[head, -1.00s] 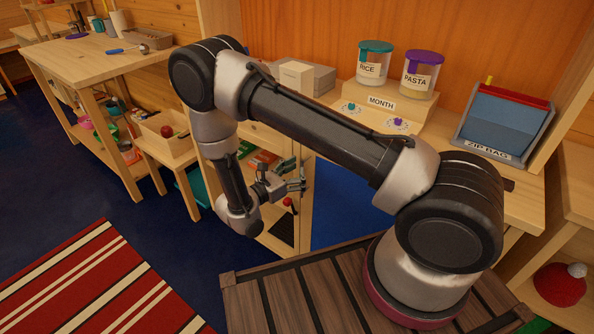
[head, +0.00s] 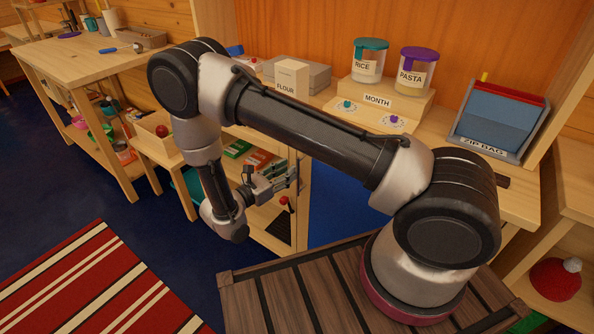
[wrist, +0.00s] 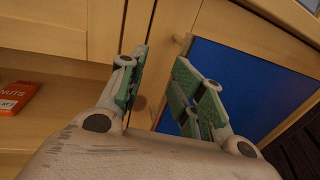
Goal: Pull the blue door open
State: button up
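The blue door (head: 346,212) is a blue panel in a pale wooden frame at the front of the counter. It looks shut, and my arm covers part of it in the head view. In the wrist view the blue panel (wrist: 245,85) is at the right, with a small wooden handle (wrist: 183,41) near its upper left corner. My gripper (head: 290,178) is in front of the cabinet, left of the blue panel. In the wrist view its green-padded fingers (wrist: 160,62) are apart with nothing between them; the handle is just beyond the fingertips.
Open shelves with boxes (head: 258,158) and a red item lie left of the door. A flour box (head: 292,77), jars and a zip bag box (head: 497,120) stand on the counter above. A striped rug (head: 95,285) covers the floor at left.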

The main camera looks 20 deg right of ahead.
jog(key=shift+v, duration=2.95)
jog(key=shift+s, duration=0.15)
jog(key=v, duration=1.2)
jog(key=shift+f, duration=0.1)
